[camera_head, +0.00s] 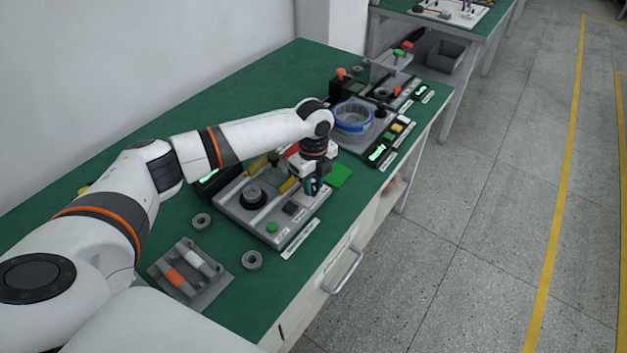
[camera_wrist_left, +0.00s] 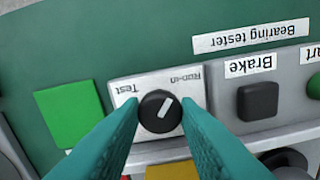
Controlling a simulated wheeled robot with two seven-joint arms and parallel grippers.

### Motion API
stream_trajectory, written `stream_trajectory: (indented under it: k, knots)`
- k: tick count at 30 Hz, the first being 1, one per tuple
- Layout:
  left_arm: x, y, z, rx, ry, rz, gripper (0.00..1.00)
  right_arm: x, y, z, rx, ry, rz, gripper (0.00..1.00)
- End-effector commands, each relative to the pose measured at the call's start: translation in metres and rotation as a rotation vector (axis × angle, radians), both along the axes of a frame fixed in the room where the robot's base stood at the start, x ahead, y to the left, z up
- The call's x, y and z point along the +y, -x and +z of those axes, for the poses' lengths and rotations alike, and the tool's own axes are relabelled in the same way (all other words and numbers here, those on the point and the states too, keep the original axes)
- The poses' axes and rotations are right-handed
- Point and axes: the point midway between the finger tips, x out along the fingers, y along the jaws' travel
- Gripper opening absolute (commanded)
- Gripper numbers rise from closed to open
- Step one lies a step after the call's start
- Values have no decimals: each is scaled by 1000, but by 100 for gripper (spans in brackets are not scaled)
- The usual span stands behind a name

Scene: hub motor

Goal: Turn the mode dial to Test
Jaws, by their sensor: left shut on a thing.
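The mode dial (camera_wrist_left: 158,112) is a round black knob with a white pointer line, on a light panel marked Test (camera_wrist_left: 126,90) and Run-in (camera_wrist_left: 187,77), both upside down in the left wrist view. The pointer line slants up and right, toward the Run-in side. My left gripper (camera_wrist_left: 160,122) has its teal fingers on either side of the dial, shut on it. In the head view my left gripper (camera_head: 312,187) is over the right end of the grey bearing tester (camera_head: 237,211) and hides the dial. My right gripper is not in view.
A dark Brake button (camera_wrist_left: 258,100) is beside the dial panel. A green square (camera_head: 339,175) lies at the tester's right. A tray with an orange and white part (camera_head: 212,292) and loose grey rings (camera_head: 252,260) are at the front left. A second station with a blue-rimmed bowl (camera_head: 353,117) stands farther back.

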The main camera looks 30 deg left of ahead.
Motion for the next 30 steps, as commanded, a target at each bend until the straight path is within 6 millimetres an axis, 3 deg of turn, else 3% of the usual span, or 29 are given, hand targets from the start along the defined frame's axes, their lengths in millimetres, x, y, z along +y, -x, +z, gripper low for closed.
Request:
stream_trajectory:
  k: [8,30]
  knots:
    - [-1,1,6,5,3,152,6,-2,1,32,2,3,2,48]
    - [-1,1,4,4,2,845,6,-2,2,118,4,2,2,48]
